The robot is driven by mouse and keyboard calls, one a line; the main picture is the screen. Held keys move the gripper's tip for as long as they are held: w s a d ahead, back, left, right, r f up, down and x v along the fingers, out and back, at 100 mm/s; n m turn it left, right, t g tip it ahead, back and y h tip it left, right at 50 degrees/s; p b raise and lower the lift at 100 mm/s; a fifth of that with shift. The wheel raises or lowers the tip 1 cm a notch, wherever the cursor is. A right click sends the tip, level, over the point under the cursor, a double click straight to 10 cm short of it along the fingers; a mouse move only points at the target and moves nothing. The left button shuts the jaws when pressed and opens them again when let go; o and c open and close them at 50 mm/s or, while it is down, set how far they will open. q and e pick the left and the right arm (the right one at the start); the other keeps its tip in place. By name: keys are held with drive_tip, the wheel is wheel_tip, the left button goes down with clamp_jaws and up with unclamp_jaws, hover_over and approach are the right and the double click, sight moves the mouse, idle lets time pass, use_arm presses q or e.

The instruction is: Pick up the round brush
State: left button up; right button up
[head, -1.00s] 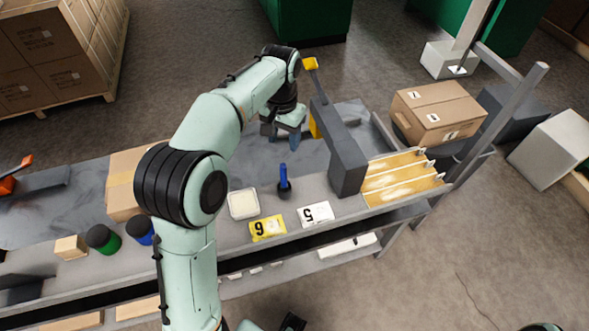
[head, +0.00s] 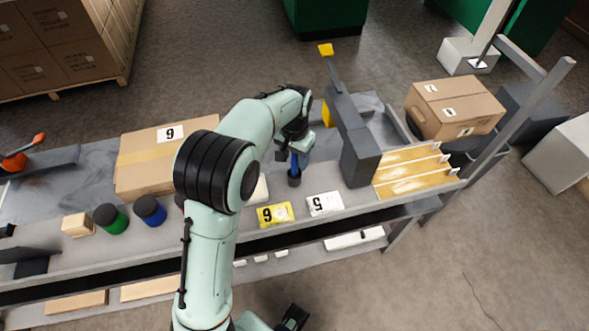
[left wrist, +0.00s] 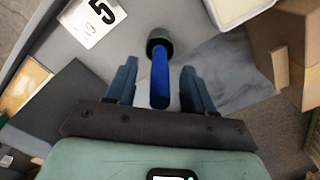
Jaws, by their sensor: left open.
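The round brush (head: 294,178) stands upright on the workbench with its black round end down and its blue handle up. In the left wrist view its blue handle (left wrist: 160,80) points towards my gripper, with the black end beyond. My left gripper (head: 296,155) is open at the top of the handle. In the left wrist view its two fingers (left wrist: 160,88) stand one on each side of the handle, with a gap on both sides. My left forearm and hand partly hide this area in the head view.
A yellow card 6 (head: 275,214) and a white card 5 (head: 324,203) lie at the front edge. A pale tray (head: 261,189) is left of the brush, partly behind my arm. A tall grey machine (head: 357,150) stands to the right. Green and blue jars (head: 150,210) stand left.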

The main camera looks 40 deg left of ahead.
use_arm(q)
clamp_jaws()
